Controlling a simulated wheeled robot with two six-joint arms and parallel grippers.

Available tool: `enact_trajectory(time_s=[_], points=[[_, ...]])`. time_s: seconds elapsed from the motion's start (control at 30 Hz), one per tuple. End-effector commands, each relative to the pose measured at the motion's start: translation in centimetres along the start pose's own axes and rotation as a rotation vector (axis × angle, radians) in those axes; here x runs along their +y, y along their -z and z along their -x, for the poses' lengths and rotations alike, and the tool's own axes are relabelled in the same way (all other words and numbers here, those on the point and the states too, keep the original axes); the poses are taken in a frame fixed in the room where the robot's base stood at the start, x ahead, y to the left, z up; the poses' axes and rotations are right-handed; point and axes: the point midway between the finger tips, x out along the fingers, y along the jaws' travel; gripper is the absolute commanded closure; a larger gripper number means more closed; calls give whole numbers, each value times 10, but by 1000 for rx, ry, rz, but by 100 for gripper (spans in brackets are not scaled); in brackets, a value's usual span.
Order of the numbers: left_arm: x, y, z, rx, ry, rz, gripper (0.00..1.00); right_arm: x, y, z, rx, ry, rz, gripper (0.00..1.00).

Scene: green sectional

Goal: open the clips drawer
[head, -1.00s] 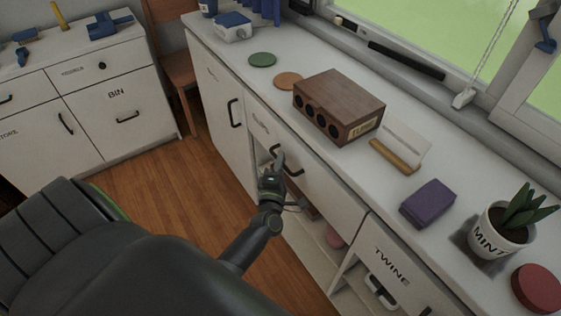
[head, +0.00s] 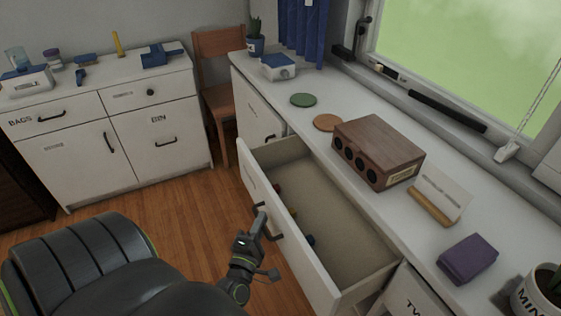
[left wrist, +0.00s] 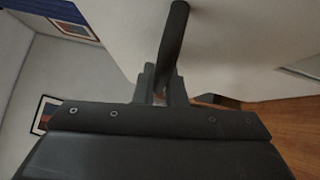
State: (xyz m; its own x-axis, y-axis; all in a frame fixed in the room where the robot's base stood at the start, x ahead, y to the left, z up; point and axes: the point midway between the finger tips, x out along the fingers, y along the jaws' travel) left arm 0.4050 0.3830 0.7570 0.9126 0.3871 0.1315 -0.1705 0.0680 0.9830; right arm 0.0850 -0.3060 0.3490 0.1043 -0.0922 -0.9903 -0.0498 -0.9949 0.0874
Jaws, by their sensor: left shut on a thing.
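A wide white drawer (head: 255,188) under the long counter stands pulled well out, its inside open to view. A few small objects lie in it, some blue, too small to tell. Its front label cannot be read from here. My left gripper (head: 260,222) is at the drawer's front, shut on its dark bar handle (head: 272,235). In the left wrist view the handle (left wrist: 175,35) runs between the fingers, in front of the pale drawer front. My right gripper is not in view.
On the counter stand a wooden box with round holes (head: 378,150), a card in a wooden holder (head: 440,195), a purple block (head: 467,258) and a plant pot (head: 540,292). A wooden chair (head: 218,90) stands behind. Wooden floor (head: 185,205) is clear at left.

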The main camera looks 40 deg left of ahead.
Motion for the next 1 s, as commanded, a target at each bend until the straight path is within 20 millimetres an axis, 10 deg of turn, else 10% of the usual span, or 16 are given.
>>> enact_trajectory(time_s=[0.73, 0.9, 1.0], points=[[7, 26, 26, 1, 0, 1, 100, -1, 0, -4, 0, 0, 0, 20], [7, 26, 26, 1, 0, 1, 70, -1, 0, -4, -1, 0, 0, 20], [7, 26, 26, 1, 0, 1, 67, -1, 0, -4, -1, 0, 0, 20]])
